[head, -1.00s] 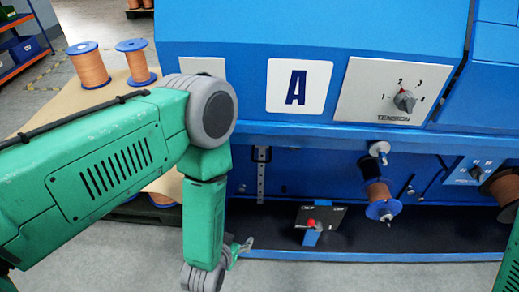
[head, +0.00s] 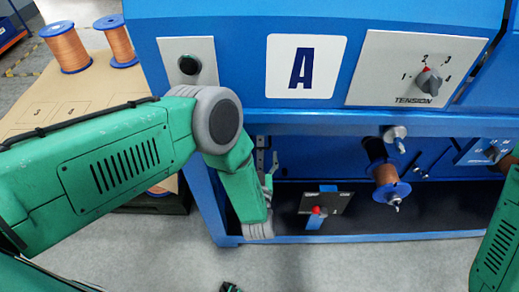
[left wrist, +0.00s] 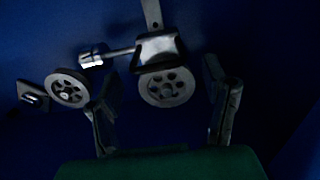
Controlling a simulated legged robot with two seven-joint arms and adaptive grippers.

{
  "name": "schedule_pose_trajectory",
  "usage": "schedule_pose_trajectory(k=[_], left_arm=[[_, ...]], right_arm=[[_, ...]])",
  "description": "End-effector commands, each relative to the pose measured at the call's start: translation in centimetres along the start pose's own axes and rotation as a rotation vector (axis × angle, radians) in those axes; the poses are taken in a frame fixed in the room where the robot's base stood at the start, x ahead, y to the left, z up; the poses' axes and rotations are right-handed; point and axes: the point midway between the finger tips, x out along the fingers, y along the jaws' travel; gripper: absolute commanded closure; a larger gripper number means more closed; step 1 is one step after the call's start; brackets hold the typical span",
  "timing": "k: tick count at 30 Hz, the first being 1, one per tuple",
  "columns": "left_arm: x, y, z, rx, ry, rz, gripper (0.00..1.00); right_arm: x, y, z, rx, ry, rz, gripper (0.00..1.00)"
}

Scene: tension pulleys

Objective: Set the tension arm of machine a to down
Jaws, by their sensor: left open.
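Machine A is the blue cabinet marked with a white A plate (head: 304,66). My left gripper (head: 269,178) is at the cabinet's lower opening, beside a metal strip (head: 260,152) that my arm partly hides. In the left wrist view my open left gripper (left wrist: 160,75) has its fingers on either side of a dark clamp-like block (left wrist: 158,47) and a spoked pulley (left wrist: 167,87). A short rod with a bright end (left wrist: 94,58) sticks out left of the block. I cannot tell whether the fingers touch anything. My right gripper is out of view.
A red-knobbed lever (head: 317,211) stands on a small dark panel inside the opening. A copper spool (head: 387,178) hangs to its right. A tension dial (head: 429,80) and black button (head: 188,64) are on the front. A second pulley (left wrist: 67,88) is at the left.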

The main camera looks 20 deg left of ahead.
Motion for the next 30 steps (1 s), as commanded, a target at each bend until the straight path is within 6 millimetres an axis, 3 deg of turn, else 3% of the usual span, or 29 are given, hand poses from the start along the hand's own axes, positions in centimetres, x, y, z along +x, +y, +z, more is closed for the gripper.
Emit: schedule_pose_trajectory(k=[7, 18, 19, 24, 30], left_arm=[[3.1, 0.1, 0.0, 0.000, 0.001, 0.001, 0.32], [3.7, -0.1, 0.0, -0.002, -0.001, 0.001, 0.32], [3.7, -0.1, 0.0, -0.001, -0.001, 0.001, 0.39], [3.7, 0.0, 0.0, 0.000, -0.001, 0.001, 0.94], [3.8, -0.6, 0.6, 0.002, -0.001, 0.000, 0.94]], right_arm=[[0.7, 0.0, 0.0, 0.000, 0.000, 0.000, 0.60], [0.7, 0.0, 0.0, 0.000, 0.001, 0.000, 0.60], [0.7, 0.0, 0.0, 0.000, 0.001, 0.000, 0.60], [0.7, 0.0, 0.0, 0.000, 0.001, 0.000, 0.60], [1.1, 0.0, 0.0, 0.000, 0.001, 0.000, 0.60]])
